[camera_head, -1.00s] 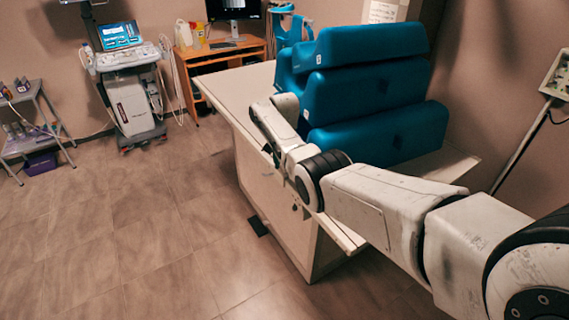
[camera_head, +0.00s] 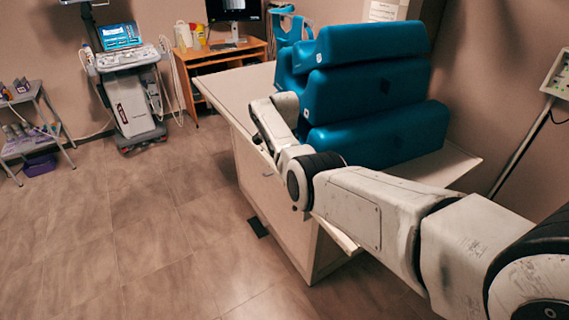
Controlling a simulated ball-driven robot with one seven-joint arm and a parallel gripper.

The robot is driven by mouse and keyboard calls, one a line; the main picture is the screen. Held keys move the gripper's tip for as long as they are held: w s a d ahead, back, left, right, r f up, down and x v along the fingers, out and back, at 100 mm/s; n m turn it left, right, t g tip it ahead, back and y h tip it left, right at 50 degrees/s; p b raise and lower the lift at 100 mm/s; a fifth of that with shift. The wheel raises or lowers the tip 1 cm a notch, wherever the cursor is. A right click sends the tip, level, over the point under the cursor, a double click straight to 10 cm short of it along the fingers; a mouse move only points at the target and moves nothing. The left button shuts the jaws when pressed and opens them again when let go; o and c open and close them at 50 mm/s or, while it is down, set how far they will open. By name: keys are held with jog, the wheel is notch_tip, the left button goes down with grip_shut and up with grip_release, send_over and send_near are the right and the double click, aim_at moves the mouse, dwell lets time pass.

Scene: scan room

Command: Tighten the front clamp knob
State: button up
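The clamp knobs are on the front side of the white table (camera_head: 232,92), but I cannot make out the front clamp knob now, and my arm covers part of that side. A small pale fitting (camera_head: 267,174) shows on the side, below and left of my elbow-like joint. My arm reaches in from the lower right along the table's front edge. Its end, with my gripper (camera_head: 261,138), is at that edge left of the blue cushions. The fingers are too small and hidden to tell whether they are open or shut.
Several blue cushions (camera_head: 365,92) are stacked on the table behind my arm. An ultrasound cart (camera_head: 130,98) and a grey shelf trolley (camera_head: 40,120) stand at the left. A wooden desk (camera_head: 222,52) with a monitor (camera_head: 234,9) is at the back. The tiled floor (camera_head: 120,230) in front is clear.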

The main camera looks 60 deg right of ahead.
dwell(0.4)
jog(key=o, duration=1.1)
jog(key=shift+c, duration=0.2)
jog(key=shift+r, duration=0.1)
notch_tip(320, 180, up, 11)
jog(key=shift+b, duration=0.45)
jog(key=shift+f, duration=0.2)
jog(key=s+a+f+n, duration=0.3)
jog(key=a+f+n, duration=0.3)
jog(key=a+f, duration=0.4)
jog(key=s+a+f+n, duration=0.2)
jog(key=a+f+n, duration=0.3)
jog(key=a+f, duration=0.55)
jog(key=s+a+r+n+t, duration=0.1)
jog(key=s+a+n, duration=1.1)
jog(key=s+a, duration=0.7)
jog(key=shift+s+a+r+n, duration=0.15)
jog(key=shift+s+a+n, duration=0.1)
jog(key=shift+a+n, duration=0.15)
